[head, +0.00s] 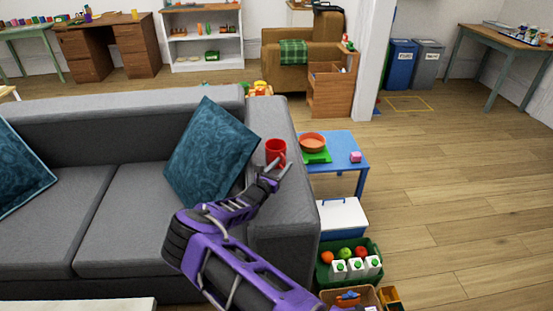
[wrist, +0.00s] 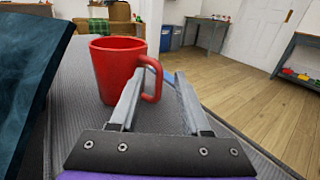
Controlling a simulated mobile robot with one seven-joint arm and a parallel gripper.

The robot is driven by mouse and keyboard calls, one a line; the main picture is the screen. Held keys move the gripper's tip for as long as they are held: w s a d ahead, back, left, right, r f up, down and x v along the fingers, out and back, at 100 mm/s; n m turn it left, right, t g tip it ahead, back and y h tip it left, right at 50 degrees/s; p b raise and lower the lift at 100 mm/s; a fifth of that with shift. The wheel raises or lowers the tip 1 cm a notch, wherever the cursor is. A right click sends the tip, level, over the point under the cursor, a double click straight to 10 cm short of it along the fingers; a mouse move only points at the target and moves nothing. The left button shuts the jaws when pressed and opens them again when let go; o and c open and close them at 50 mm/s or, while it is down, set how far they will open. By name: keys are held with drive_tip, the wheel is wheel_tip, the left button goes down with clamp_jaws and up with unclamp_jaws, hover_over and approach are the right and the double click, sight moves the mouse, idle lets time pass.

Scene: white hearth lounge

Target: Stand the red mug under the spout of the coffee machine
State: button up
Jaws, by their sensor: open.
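The red mug (head: 275,152) stands upright on the grey sofa's right armrest (head: 283,208). In the wrist view the mug (wrist: 115,68) is just ahead and left of centre, its handle on the right. My gripper (head: 277,170) is at the mug's near side, low over the armrest. In the wrist view my gripper (wrist: 160,76) is open, with the mug's handle showing between its two fingers. I cannot tell whether a finger touches the mug. I cannot make out a coffee machine in either view.
A teal cushion (head: 208,155) leans close left of the mug. Right of the armrest are a blue table (head: 345,142) with an orange bowl (head: 312,142), a cooler box (head: 342,216) and a green crate (head: 323,274). The wooden floor (head: 450,210) at right is open.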

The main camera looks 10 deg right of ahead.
clamp_jaws()
idle(1.4)
